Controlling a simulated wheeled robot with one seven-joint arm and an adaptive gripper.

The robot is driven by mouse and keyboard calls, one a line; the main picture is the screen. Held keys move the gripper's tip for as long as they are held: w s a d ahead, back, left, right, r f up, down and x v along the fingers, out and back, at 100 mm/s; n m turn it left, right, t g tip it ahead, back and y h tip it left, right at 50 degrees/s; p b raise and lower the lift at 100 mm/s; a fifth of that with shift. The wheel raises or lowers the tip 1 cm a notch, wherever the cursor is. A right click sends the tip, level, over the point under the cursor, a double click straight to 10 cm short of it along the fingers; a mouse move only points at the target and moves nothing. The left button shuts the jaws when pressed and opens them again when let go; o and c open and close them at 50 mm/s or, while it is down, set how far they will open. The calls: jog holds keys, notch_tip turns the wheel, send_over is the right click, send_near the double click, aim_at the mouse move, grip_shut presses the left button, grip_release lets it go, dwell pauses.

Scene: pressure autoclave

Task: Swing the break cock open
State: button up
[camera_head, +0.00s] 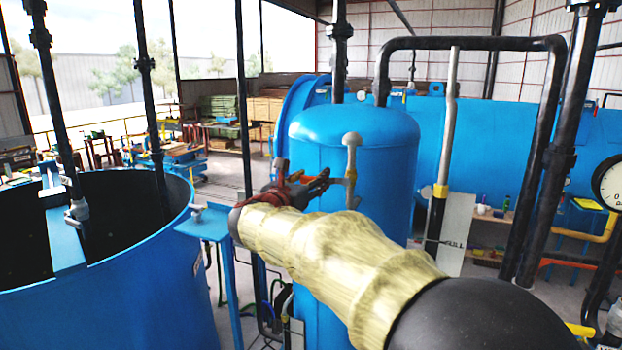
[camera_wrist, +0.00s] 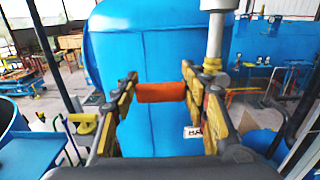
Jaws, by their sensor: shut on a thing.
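The break cock has an orange-red handle (camera_wrist: 160,92), which lies level between my fingertips in the wrist view. My gripper (camera_wrist: 160,84) is shut on this handle, with a finger pad at each end. The cock's brass-coloured fitting (camera_wrist: 212,64) sits just right of the right finger, under a grey vertical pipe (camera_wrist: 215,35). In the head view, my gripper (camera_head: 318,182) reaches the fitting (camera_head: 350,174) in front of the blue upright tank (camera_head: 385,190). My arm and fingers mostly hide the handle there.
An open blue vat (camera_head: 130,290) stands at the left, with a small blue shelf (camera_head: 205,228) beside it. Black vertical pipes (camera_head: 553,160) and a pressure gauge (camera_head: 608,185) stand at the right. A white sign plate (camera_head: 457,235) hangs right of the tank.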

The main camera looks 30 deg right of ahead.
grip_shut()
jog(key=shift+r+m+b, duration=0.15)
jog(key=shift+m+b, duration=0.15)
jog(key=shift+b, duration=0.1)
jog(key=m+b, duration=0.1)
jog(key=r+m+b, duration=0.2)
jog(key=b, duration=0.1)
jog(key=shift+s+d+r, duration=0.1)
jog(key=shift+s+d, duration=0.2)
jog(key=shift+s, duration=0.05)
jog(key=r+m+b, duration=0.1)
jog(key=s+m+b, duration=0.1)
jog(key=m+b, duration=0.1)
jog(key=d+r+m+b, duration=0.1)
jog(key=m, duration=0.1)
jog(key=shift+s+d+r+b, duration=0.1)
jog(key=shift+s+r+b, duration=0.2)
jog(key=shift+b, duration=0.1)
jog(key=s+d+r+m+b, duration=0.2)
jog(key=s+d+m+b, duration=0.2)
jog(key=m+b, duration=0.5)
jog(key=shift+s+r, duration=0.15)
jog(key=shift+s, duration=0.35)
jog(key=shift+m+b, duration=0.3)
jog(key=o, duration=0.8)
grip_release()
jog(key=shift+s+d, duration=0.1)
